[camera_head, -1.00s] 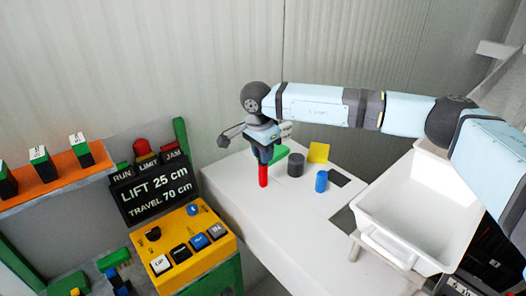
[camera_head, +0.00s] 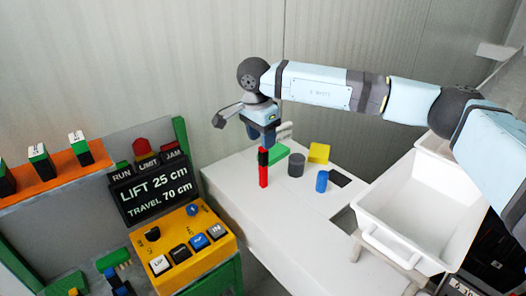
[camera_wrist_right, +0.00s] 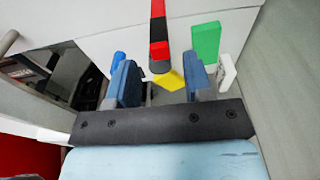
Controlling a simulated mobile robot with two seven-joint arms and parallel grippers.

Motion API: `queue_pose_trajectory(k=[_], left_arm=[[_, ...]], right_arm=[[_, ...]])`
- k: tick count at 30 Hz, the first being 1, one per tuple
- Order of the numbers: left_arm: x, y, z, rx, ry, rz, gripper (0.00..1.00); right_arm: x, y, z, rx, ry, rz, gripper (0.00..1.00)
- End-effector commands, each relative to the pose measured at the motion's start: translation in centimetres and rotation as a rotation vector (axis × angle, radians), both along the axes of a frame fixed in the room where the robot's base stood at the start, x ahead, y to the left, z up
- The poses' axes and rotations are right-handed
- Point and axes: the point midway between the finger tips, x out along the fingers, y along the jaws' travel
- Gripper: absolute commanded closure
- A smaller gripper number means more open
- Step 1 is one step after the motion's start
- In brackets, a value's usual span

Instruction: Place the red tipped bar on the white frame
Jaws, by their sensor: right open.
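The red tipped bar (camera_head: 263,174) stands upright on a white surface (camera_head: 235,190), which I take to be the white frame. In the right wrist view the bar (camera_wrist_right: 158,30) shows red and black, beyond the open fingers of the right gripper (camera_wrist_right: 160,85), and does not look held. Whether a fingertip touches the bar's top is unclear. My left gripper is not in view.
A dark grey cylinder (camera_head: 296,164), a blue cylinder (camera_head: 322,181), a yellow block (camera_head: 319,152) and a green block (camera_head: 279,154) stand close to the bar. A white bin (camera_head: 375,237) is at right. A yellow control box (camera_head: 185,250) and a black sign (camera_head: 152,190) are at left.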

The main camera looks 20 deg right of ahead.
Motion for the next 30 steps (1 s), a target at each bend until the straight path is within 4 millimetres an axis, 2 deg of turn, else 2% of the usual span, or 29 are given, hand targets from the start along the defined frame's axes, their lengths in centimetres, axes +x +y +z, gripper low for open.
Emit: queue_pose_trajectory(k=[6,10,15,26,30], left_arm=[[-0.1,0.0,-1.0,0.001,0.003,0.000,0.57],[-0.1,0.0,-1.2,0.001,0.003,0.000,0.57],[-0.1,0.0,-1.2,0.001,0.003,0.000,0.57],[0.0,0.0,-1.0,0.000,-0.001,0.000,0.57],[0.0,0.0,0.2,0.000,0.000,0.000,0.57]], right_arm=[[-0.1,0.6,4.3,0.000,-0.003,0.001,0.53],[-0.2,0.7,5.9,-0.001,-0.001,0.001,0.53],[-0.3,0.8,6.7,0.000,0.000,0.000,0.53],[-0.3,0.8,6.8,0.000,0.001,0.000,0.53],[-0.3,0.8,8.0,0.000,0.000,0.000,0.53]])
